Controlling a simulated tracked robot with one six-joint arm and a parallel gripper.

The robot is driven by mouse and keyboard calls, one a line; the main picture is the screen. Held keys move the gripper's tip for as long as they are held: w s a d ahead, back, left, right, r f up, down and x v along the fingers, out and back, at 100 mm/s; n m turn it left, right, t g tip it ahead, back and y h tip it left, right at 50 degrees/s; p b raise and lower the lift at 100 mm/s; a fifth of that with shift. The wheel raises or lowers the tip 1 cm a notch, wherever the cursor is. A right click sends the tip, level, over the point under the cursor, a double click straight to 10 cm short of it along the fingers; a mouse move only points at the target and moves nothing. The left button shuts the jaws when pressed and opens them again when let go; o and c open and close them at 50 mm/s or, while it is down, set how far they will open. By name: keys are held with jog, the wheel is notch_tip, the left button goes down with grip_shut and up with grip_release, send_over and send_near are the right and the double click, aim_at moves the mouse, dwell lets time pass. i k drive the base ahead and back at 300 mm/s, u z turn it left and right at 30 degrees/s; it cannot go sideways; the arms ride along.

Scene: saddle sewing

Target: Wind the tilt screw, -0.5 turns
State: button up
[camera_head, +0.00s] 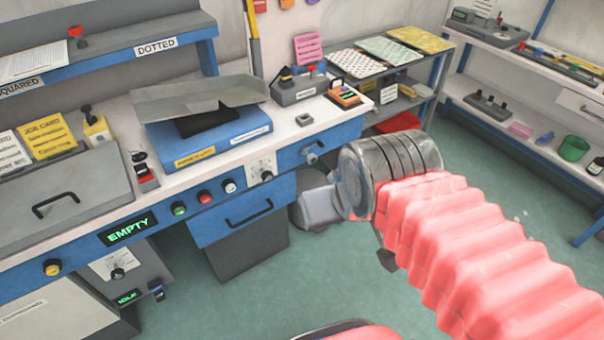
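A grey knob or screw head (312,157) sticks out of the blue front of the workbench, near its right end. It may be the tilt screw, but no readable label confirms this. A grey plate (235,90) rests tilted on a blue box (215,137) on the bench top. My arm, with red bellows and a clear ribbed cuff, reaches in from the lower right.
A dial (262,170) and several coloured buttons sit on the bench front left of the knob. A drawer (243,212) with a black handle is below. A display (128,230) reads EMPTY. Shelves (440,80) stand behind on the right. Green floor lies open between.

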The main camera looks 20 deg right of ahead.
aim_at(312, 157)
jog(key=u, duration=0.4)
jog(key=k, duration=0.85)
jog(key=u, duration=0.6)
jog(key=i, duration=1.4)
jog(key=z, duration=0.55)
jog(key=i, duration=0.7)
jog(key=z, duration=0.55)
